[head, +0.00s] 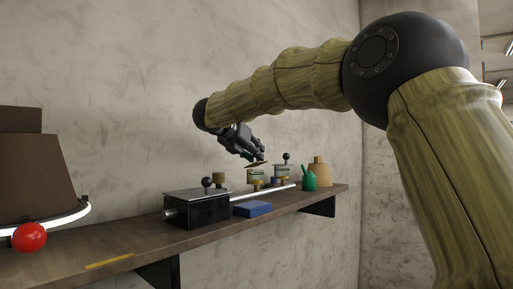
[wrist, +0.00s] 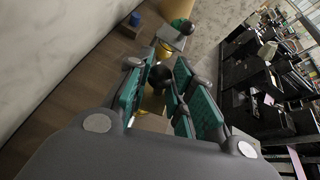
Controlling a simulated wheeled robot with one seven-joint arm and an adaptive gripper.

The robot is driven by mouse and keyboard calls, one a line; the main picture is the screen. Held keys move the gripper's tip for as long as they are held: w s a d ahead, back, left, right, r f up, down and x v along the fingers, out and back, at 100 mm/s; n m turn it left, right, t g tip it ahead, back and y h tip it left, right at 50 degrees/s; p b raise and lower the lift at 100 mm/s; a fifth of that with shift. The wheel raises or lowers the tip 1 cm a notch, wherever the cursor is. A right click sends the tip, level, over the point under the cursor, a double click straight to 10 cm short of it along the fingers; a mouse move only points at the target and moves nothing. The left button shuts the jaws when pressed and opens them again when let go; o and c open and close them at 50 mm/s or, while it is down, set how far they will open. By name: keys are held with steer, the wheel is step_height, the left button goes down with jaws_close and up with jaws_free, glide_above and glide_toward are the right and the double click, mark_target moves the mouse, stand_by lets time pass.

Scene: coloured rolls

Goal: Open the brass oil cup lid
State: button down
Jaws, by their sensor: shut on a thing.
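My gripper (head: 260,157) is shut on a small flat brass lid (head: 256,164), which sits tilted at the fingertips in the head view. A small cup with a brass base (head: 257,183) stands on the shelf just below the lid, and a gap shows between them. In the wrist view, a dark round knob (wrist: 160,76) is between the green-padded fingers, with yellow brass (wrist: 152,101) partly showing below it. The fingers hide how they meet the knob and lid.
A red ball (head: 29,237) is at the left. The wall is close behind.

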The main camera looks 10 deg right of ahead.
steer(key=w+a+n+g+h, duration=0.1)
steer(key=n, duration=0.1)
steer(key=w+a+r+n+g+h+p, duration=0.1)
steer(key=n, duration=0.1)
steer(key=shift+w+a+g, duration=0.1)
steer(key=shift+w+g, duration=0.2)
steer(key=shift+w, duration=0.1)
steer(key=shift+r, duration=0.1)
stand_by(0.4)
steer(key=c, duration=1.2)
jaws_free()
steer(key=shift+a, duration=0.1)
steer(key=v, duration=0.7)
steer(key=shift+a, duration=0.2)
